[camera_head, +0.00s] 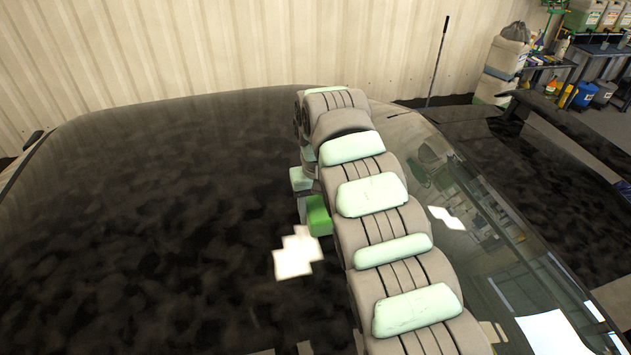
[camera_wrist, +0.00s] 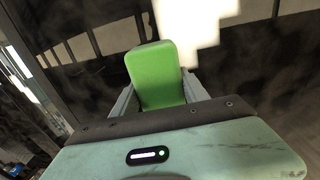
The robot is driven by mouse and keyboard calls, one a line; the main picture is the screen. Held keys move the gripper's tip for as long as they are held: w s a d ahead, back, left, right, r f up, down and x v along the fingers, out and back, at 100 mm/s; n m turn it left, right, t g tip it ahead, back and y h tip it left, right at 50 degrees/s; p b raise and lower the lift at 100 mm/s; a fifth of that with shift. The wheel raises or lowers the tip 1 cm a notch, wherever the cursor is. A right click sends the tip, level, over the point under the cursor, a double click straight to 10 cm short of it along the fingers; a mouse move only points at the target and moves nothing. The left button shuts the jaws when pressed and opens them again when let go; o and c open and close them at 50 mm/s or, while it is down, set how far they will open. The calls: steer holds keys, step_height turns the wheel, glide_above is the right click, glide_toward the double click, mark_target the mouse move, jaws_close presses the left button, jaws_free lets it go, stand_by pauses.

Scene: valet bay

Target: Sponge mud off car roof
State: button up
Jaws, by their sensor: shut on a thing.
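The black car roof (camera_head: 170,210) fills the left and middle of the head view, with mottled brownish patches of mud over much of it. A green sponge (camera_head: 318,216) shows beside my arm, just above or on the roof near the windshield side; I cannot tell whether it touches. In the wrist view the sponge (camera_wrist: 156,75) sits between the fingers of my gripper (camera_wrist: 160,92), which is shut on it. My arm hides part of the roof and most of the gripper in the head view.
The windshield (camera_head: 480,210) slopes away right of my arm, and the dark hood (camera_head: 560,170) lies beyond it. A pole (camera_head: 438,60) leans against the corrugated wall (camera_head: 200,50). Shelves with bottles and bins (camera_head: 585,75) stand at the far right. White reflections lie on the roof.

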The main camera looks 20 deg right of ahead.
mark_target(317, 205)
steer(key=shift+w+r, duration=0.2)
steer(key=shift+r, duration=0.75)
steer(key=shift+s+r, duration=0.2)
steer(key=shift+r, duration=0.5)
steer(key=shift+r+p, duration=0.45)
steer(key=shift+r, duration=1.9)
